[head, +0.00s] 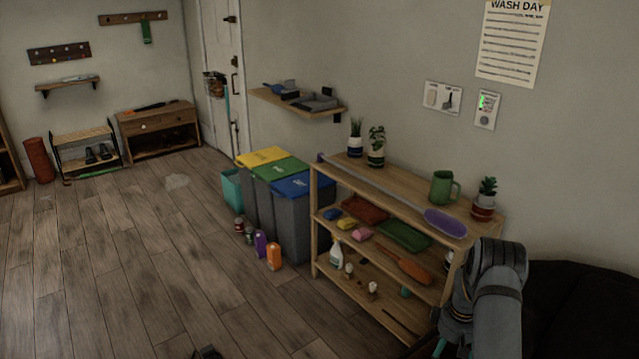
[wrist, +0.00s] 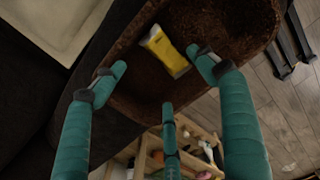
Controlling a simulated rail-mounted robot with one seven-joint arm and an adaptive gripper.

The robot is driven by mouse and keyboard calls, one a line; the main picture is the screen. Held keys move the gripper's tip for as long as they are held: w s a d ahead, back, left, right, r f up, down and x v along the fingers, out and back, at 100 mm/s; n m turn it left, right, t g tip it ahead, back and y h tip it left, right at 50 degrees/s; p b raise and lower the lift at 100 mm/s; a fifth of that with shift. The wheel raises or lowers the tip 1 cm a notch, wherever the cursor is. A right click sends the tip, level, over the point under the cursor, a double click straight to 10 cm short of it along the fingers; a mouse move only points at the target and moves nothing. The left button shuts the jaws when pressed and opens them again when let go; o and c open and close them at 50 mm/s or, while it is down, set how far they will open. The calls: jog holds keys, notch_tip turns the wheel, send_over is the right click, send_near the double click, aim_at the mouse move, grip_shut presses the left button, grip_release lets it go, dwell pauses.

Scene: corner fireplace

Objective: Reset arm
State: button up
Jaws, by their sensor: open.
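My arm shows at the lower right of the head view, beside the wooden shelf unit (head: 315,225). Only a small teal part of my gripper is visible there, at the bottom edge. In the wrist view my gripper (wrist: 158,72) has its teal fingers spread apart, with nothing between them. Past the fingertips is a brown, rough-textured basket or tray (wrist: 215,20) with a yellow packet (wrist: 165,52) in it. The packet appears apart from the fingers.
The shelf unit holds a purple duster head (head: 445,222), a green jug (head: 444,188), potted plants, cloths and bottles. Coloured-lid bins (head: 290,225) stand to its left. A dark piece of furniture (head: 580,310) is right of my arm. The wooden floor at left is mostly clear.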

notch_tip(320, 180, up, 4)
jog(key=shift+r+p, duration=0.15)
jog(key=shift+p, duration=0.55)
